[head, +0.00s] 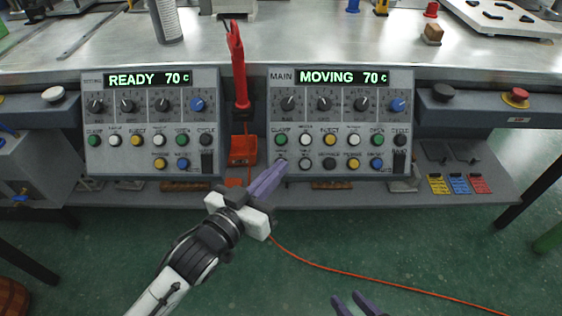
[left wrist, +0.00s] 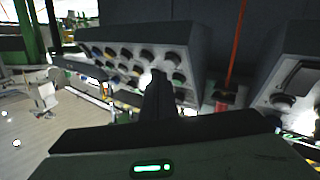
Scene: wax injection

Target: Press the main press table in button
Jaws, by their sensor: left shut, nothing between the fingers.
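The main control panel (head: 341,122) is the right one of two grey panels under the table edge. Its display (head: 343,77) reads MOVING 70 C. My left gripper (head: 282,165) is shut and empty. Its purple fingertips are at the left end of the panel's lower button row, covering most of a button there; I cannot tell whether they touch it. In the left wrist view the dark fingers (left wrist: 158,92) point at a knobbed panel (left wrist: 140,60). My right gripper (head: 357,301) is open, low at the bottom edge.
The left panel (head: 150,121) reads READY 70 C. A red tool (head: 238,65) hangs between the panels above a red holder (head: 243,150). A red emergency button (head: 517,97) is at the right. An orange cable (head: 340,270) crosses the green floor.

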